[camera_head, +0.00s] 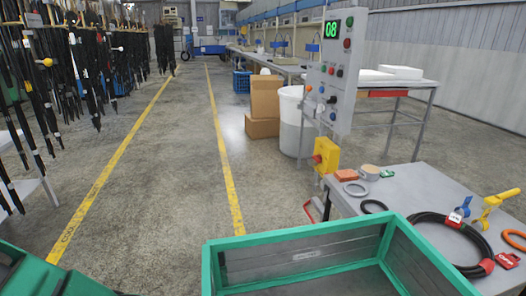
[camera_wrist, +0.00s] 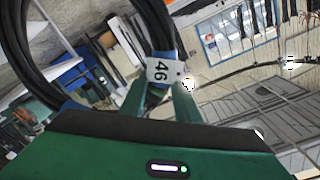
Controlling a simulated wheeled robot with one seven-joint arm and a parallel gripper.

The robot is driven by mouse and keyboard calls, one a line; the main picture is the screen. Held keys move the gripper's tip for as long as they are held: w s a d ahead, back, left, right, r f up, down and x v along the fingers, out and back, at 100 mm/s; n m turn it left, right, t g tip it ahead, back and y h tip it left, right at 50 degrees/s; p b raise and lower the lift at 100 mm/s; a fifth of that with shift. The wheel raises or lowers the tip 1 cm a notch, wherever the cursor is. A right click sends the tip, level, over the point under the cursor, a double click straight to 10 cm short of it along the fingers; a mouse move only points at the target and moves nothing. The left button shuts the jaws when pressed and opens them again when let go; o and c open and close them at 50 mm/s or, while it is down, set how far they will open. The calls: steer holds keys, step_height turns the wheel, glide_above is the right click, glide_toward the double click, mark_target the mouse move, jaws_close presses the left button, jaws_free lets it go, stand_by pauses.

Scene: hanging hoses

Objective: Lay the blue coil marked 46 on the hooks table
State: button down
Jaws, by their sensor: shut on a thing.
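In the wrist view my gripper (camera_wrist: 160,98) is shut on a black hose coil (camera_wrist: 152,22) with blue bands. A white tag marked 46 (camera_wrist: 163,72) hangs at the fingertips, seen sideways. The coil's loop runs up and out of the picture at the upper left. My gripper and this coil are not clearly seen in the head view. A grey table (camera_head: 420,187) stands at the right in the head view. On it lies another black coil (camera_head: 425,217) with red bands, beside a blue clip (camera_head: 460,210) and a yellow clamp (camera_head: 495,204).
A green-rimmed crate (camera_head: 300,240) stands in front, against the table's near side. A control panel (camera_head: 332,75) reading 08 rises behind the table, near a white bin (camera_head: 292,125) and cardboard boxes (camera_head: 264,105). Many hoses (camera_head: 75,60) hang at the left. The floor between yellow lines is clear.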

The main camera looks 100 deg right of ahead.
steer(key=s+f, duration=0.4)
steer(key=f, duration=0.4)
steer(key=s+f, duration=0.4)
steer(key=f, duration=0.4)
steer(key=shift+a, duration=0.1)
stand_by(2.7)
